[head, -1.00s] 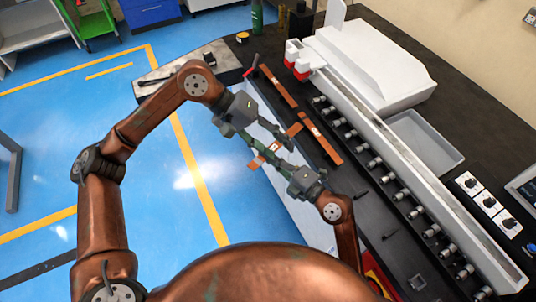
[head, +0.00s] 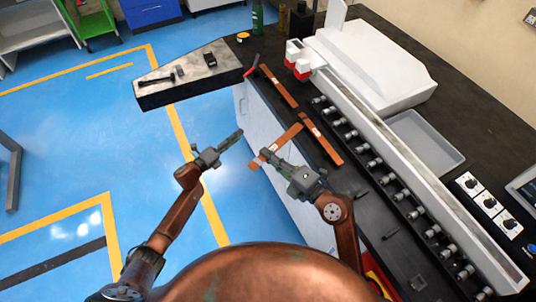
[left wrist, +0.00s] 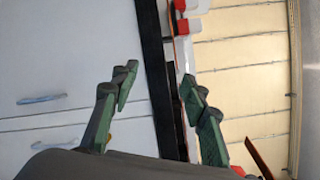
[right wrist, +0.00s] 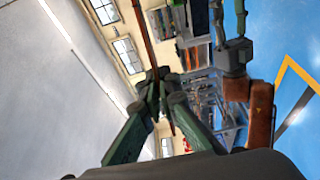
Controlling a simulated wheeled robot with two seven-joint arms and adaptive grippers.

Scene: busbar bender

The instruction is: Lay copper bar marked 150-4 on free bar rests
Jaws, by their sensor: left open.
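My right gripper (head: 270,157) is shut on a copper bar (head: 290,134) with a pale label too small to read. It holds the bar off the bench's front edge, one end towards the bench. In the right wrist view the bar (right wrist: 143,32) shows edge-on, running between the fingers. My left gripper (head: 234,139) is open and empty over the floor, left of the bar and apart from it. Two other copper bars (head: 278,86) (head: 322,140) lie on the dark bench. Small dark pegs (head: 362,195) stand nearer along the bench, with no bar on them; I cannot tell if they are rests.
The white bending machine (head: 365,65) and a row of metal knobs (head: 397,195) run along the bench. A grey tray (head: 425,140) lies behind. A small side table (head: 190,75) with tools stands at upper left.

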